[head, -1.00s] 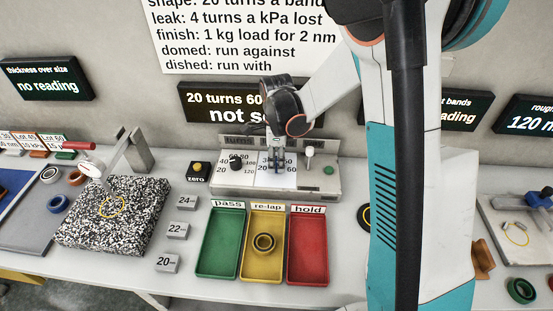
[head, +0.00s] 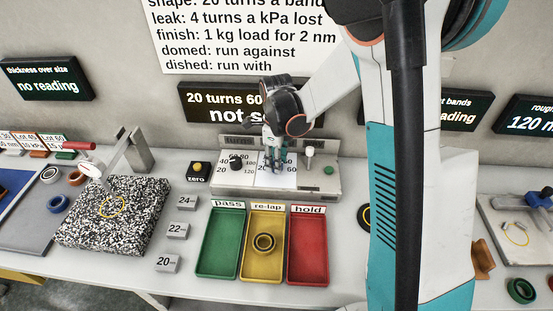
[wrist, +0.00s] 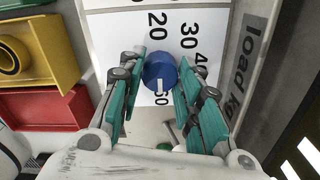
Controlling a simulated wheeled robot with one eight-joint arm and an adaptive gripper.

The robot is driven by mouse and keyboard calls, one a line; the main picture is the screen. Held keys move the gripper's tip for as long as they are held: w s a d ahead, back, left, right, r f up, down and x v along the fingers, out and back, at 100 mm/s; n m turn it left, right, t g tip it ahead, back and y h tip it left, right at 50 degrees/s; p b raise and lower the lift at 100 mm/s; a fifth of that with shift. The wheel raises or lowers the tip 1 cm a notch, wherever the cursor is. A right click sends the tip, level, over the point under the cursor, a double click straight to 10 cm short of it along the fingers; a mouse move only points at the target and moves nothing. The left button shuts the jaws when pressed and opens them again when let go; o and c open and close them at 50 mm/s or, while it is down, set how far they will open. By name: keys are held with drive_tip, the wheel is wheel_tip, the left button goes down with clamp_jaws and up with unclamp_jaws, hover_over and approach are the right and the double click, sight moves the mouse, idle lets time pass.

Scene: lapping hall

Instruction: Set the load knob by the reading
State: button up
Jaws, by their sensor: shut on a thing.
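A display (head: 200,105) behind reads "20 turns 60" and "not s…", partly covered by my arm.
A black knob (head: 236,163) and a small lever (head: 309,158) flank my gripper. Green (head: 207,270), yellow (head: 243,272) and red (head: 293,275) trays stand in front, the yellow holding a ring. A wall chart (head: 240,40) hangs above. A right display (head: 528,116) partly shows "120".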

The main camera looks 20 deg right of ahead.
drive_tip(key=o, duration=1)
drive_tip(key=shift+o, duration=0.2)
wheel_tip(320, 180, up, 12)
